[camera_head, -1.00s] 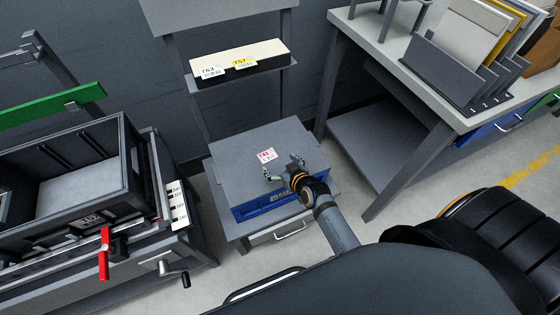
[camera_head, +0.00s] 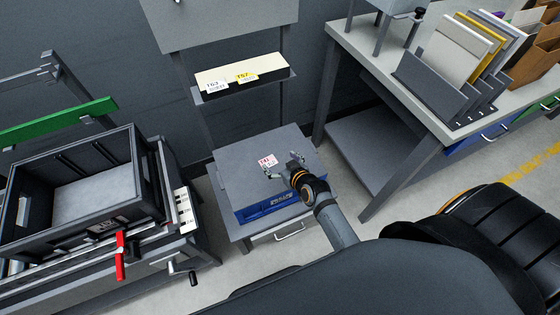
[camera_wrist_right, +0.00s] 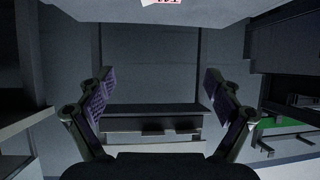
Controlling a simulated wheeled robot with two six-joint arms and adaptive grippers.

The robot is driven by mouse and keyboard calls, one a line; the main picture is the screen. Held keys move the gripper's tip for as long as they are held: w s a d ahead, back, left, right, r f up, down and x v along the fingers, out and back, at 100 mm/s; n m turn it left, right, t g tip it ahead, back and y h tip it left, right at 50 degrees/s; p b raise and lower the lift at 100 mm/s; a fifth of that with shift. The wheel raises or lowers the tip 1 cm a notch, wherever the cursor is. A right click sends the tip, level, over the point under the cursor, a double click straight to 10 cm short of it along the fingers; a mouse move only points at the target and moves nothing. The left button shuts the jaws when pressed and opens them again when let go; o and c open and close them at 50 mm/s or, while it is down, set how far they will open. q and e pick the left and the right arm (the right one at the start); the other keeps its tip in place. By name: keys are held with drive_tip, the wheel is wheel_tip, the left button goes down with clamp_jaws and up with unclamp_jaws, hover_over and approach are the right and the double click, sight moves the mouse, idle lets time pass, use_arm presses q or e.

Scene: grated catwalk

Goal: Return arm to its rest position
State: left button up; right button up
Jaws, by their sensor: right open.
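My right gripper (camera_head: 285,166) is open and empty, above the front right part of a grey-topped stand with a blue front strip (camera_head: 240,158) in the head view. A small white and red tag (camera_head: 268,161) lies on the stand's top, just left of the gripper. In the right wrist view my right gripper (camera_wrist_right: 155,95) shows two fingers spread wide with nothing between them. The same tag (camera_wrist_right: 160,3) shows at the top edge there. My left gripper is not in view.
A dark crate (camera_head: 145,190) sits on a bench at the left, with a red clamp handle (camera_head: 120,256) in front. A shelf (camera_head: 285,80) with white and yellow labels stands behind. A workbench (camera_head: 370,65) with a file rack (camera_head: 435,85) is at the right.

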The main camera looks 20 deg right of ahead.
drive_tip(key=shift+f, duration=0.2)
